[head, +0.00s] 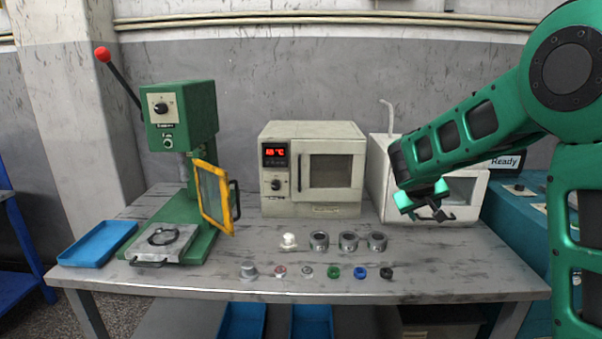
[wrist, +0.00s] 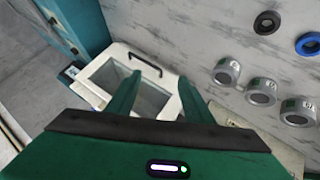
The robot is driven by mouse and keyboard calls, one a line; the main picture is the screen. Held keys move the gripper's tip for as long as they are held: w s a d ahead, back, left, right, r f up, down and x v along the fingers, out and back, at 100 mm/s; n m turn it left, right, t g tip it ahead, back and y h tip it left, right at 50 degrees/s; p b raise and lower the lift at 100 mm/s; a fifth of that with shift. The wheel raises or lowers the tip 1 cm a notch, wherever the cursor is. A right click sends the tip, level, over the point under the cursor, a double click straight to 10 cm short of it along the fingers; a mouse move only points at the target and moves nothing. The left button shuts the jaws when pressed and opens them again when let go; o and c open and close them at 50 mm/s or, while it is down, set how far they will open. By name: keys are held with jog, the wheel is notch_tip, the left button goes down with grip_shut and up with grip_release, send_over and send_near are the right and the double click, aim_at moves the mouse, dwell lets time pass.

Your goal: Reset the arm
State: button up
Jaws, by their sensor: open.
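My green arm comes in from the right in the head view. My gripper (head: 441,214) hangs above the right part of the table (head: 330,283), in front of a white box-shaped machine (head: 378,178). In the wrist view the two fingers of my gripper (wrist: 157,98) stand apart with nothing between them. Behind them shows the white machine with its window and dark handle (wrist: 146,64). My gripper is clear of the parts on the table.
A green press (head: 181,120) with a yellow-framed guard (head: 213,197) stands at the left, beside a blue tray (head: 97,243). A cream oven (head: 313,169) with a red display stands at the back. Metal rings (head: 348,241) and several small parts (head: 333,272) lie mid-table.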

jog(key=s+d+m+g+y, duration=0.15)
jog(key=s+d, duration=0.35)
jog(key=s, duration=0.7)
jog(key=s+d+m+g+y, duration=0.1)
jog(key=s+d+m+g, duration=0.3)
jog(key=s, duration=0.8)
jog(key=s+a+f+m+g+y, duration=0.1)
jog(key=s, duration=1)
jog(key=s+a+f+g+y, duration=0.1)
jog(key=s+a+f+y, duration=0.1)
jog(key=s, duration=0.9)
jog(key=shift+s+a+m, duration=0.3)
jog(key=shift+m, duration=0.05)
jog(key=shift+f, duration=0.1)
jog(key=shift+w+f, duration=0.25)
jog(key=shift+w, duration=0.4)
